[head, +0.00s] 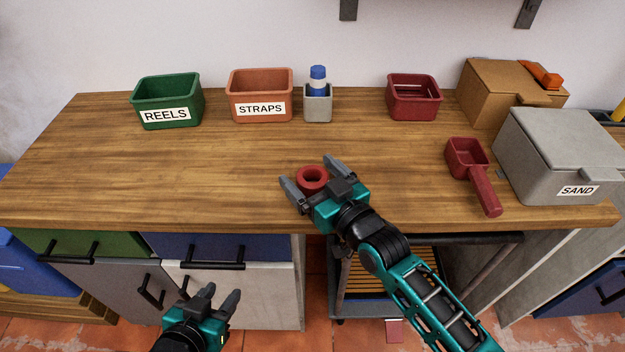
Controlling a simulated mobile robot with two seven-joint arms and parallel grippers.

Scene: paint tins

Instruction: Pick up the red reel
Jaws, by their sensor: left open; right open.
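The red reel (313,174) lies on the wooden worktop near its front edge, with its round hole facing up. My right gripper (307,172) is open, with one finger on each side of the reel. I cannot tell whether the fingers touch it. The near side of the reel is partly hidden by the gripper. My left gripper (219,299) is open and empty, low in front of the cabinet drawers and below the worktop's edge.
On the worktop (120,185) stand a green REELS bin (166,89), an orange STRAPS bin (261,84), a grey holder (318,109) with a blue-and-white bottle (318,79), and a dark red bin (414,98). A red scoop (472,170) lies by the grey SAND box (556,150). The left worktop is clear.

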